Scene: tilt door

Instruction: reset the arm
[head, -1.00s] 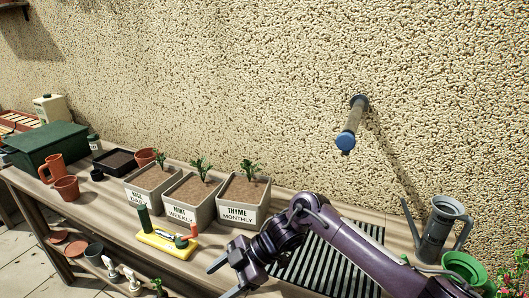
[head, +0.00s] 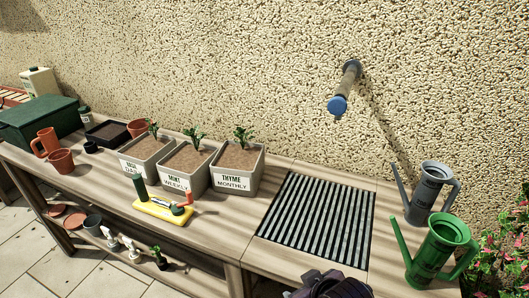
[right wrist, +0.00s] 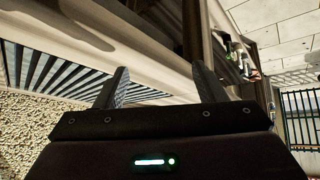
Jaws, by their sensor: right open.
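My right arm (head: 335,286) shows only as a dark purple part at the bottom edge of the head view, in front of the bench. In the right wrist view my right gripper (right wrist: 158,84) is open, with its two fingers apart and nothing between them. The bench front and the striped grate (right wrist: 60,68) lie beyond the fingers there. My left gripper is in neither view.
The wooden bench (head: 225,230) carries planters (head: 233,182), a yellow tray with tools (head: 163,212), the striped grate (head: 318,222), a grey watering can (head: 430,190) and a green one (head: 440,250). A blue-ended rod (head: 345,88) sticks out from the wall.

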